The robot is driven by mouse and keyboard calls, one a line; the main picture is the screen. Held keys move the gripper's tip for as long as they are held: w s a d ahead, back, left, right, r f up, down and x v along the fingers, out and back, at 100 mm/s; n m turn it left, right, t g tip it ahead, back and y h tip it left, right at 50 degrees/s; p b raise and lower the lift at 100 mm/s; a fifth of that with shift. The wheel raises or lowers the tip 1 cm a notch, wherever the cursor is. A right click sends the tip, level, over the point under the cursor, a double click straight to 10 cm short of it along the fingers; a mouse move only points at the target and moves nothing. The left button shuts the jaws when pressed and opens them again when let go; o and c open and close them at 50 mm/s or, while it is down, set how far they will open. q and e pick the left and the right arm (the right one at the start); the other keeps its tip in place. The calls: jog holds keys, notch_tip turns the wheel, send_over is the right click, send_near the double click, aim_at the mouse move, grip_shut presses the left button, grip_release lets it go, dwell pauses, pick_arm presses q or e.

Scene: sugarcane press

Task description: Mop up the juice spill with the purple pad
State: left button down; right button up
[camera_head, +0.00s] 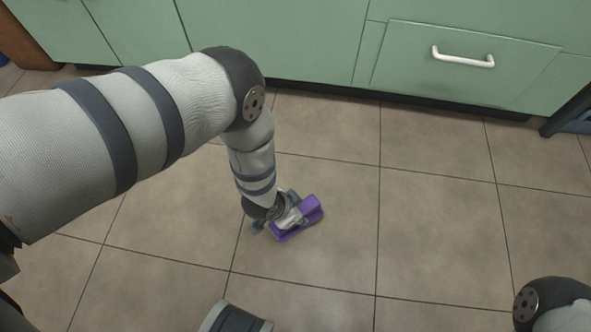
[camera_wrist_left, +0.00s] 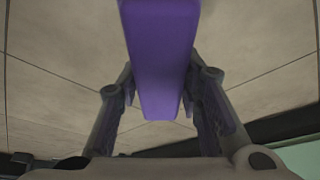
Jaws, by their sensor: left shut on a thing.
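The purple pad (camera_head: 312,208) is low over or on the tiled floor, near the middle of the head view. My left gripper (camera_head: 283,222) is shut on it. In the left wrist view the purple pad (camera_wrist_left: 160,70) sits between the two fingers of my left gripper (camera_wrist_left: 160,105). I cannot tell whether the pad touches the floor. No juice spill shows clearly in either view. My right gripper is not in view; only a part of my right arm shows at the lower right.
Green cabinets (camera_head: 290,40) stand along the back, with a drawer that has a white handle (camera_head: 462,58). A dark leg (camera_head: 568,112) stands at the right edge. The tiled floor (camera_head: 430,230) to the right of the pad is clear.

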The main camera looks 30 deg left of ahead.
pick_arm(q)
jog(key=shift+r+p, duration=0.9)
jog(key=shift+r, duration=0.6)
